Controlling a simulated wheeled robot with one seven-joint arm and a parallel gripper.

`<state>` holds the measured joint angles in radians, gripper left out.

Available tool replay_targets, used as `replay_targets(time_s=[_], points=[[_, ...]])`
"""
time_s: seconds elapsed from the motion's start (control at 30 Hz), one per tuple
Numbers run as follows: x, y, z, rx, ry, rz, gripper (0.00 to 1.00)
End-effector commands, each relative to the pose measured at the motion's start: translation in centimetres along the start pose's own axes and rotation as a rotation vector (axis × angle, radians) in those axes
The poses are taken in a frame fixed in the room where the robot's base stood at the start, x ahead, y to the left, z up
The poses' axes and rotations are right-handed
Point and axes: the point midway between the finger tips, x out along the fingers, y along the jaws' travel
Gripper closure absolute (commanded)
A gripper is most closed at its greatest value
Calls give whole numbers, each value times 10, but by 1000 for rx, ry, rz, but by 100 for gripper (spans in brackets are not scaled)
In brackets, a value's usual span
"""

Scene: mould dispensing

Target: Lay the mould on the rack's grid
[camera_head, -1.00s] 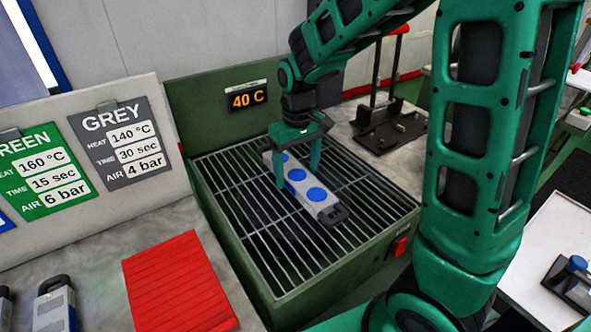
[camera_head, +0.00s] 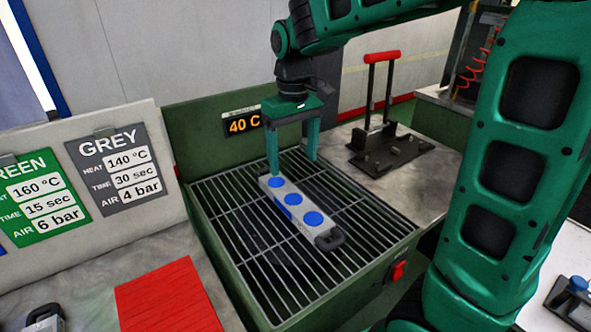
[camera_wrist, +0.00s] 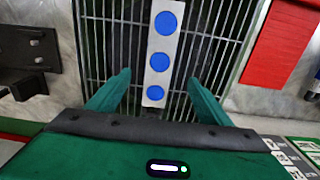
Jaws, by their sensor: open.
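The mould (camera_head: 302,214) is a grey bar with three blue round spots and a dark handle at its near right end. It lies on the metal grid (camera_head: 240,228) of the green rack (camera_head: 385,246). In the wrist view the mould (camera_wrist: 150,78) lies along the bars between the finger lines, lower than the fingers. My gripper (camera_head: 292,166) is open and empty, above the far end of the mould and apart from it. The wrist view also shows my gripper (camera_wrist: 157,88) with its two green fingers spread wide.
A display reading 40 C (camera_head: 243,123) is on the rack's back wall. A red ribbed mat (camera_head: 168,298) lies at the front left. A dark stand with a red handle (camera_head: 385,150) stands at the right behind the rack. Heat cards (camera_head: 117,172) lean at the left.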

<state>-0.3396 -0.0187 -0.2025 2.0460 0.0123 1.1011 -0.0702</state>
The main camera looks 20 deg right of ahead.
Motion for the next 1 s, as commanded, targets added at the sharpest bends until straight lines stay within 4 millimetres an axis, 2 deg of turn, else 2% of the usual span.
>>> replay_targets(time_s=[0.23, 0.37, 0.47, 0.6, 0.7, 0.8, 0.9, 1.0], points=[[-4, 2, 2, 6, -1, 0, 27], [-4, 22, 23, 70, 0, -2, 27], [-2, 51, 59, 174, 2, -4, 27], [8, 89, 126, 352, 1, -8, 27], [18, 105, 176, 478, -1, -9, 27], [29, 113, 219, 587, -2, -10, 27], [40, 116, 251, 670, -4, -10, 27], [47, 115, 271, 724, -5, -10, 27]])
